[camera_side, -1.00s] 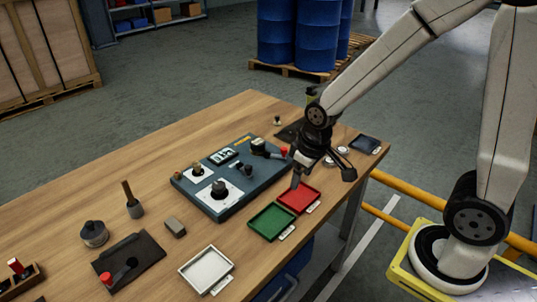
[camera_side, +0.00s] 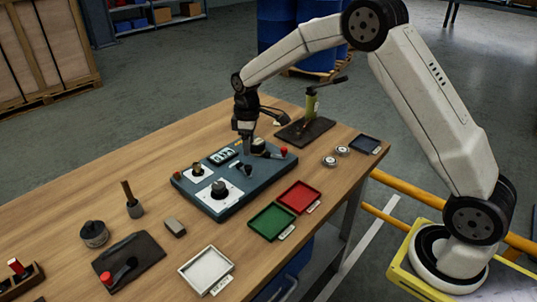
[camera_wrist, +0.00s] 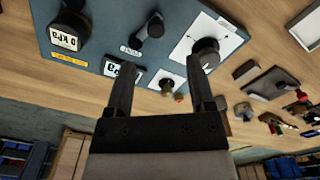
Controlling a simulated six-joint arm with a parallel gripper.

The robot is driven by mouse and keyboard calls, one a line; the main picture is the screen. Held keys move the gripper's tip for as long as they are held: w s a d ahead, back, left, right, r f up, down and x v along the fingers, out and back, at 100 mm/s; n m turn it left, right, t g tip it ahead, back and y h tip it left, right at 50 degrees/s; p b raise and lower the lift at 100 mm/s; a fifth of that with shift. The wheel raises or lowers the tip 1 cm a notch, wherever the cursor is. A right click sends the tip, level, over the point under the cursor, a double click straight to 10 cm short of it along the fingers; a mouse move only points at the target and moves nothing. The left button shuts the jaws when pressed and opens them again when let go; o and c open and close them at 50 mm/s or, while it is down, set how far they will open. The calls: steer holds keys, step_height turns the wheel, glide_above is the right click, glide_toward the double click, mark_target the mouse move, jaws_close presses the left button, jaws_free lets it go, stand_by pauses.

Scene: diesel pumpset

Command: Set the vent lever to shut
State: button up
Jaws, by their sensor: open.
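The blue-grey panel (camera_side: 215,208) lies on the table and also shows in the wrist view (camera_wrist: 105,12). It carries a short black lever (camera_side: 245,169), also in the wrist view (camera_wrist: 149,30) beside a small white label too blurred to read. A red-knobbed lever (camera_side: 283,151) sticks out at the panel's right end. I cannot tell for certain which one is the vent lever. My gripper (camera_side: 246,148) points down over the panel's far side, near the black round gauge. In the wrist view its fingers (camera_wrist: 165,66) are apart with nothing held between them.
Red (camera_side: 298,197), green (camera_side: 272,222) and white (camera_side: 206,270) trays lie in front. A green hand pump (camera_side: 312,103) stands behind on the right.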

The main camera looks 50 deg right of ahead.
mark_target(248, 166)
steer(key=shift+w+d+f, duration=0.1)
steer(key=shift+w+f, duration=0.05)
steer(key=shift+w, duration=0.3)
steer(key=shift+f, duration=3.9)
jaws_close()
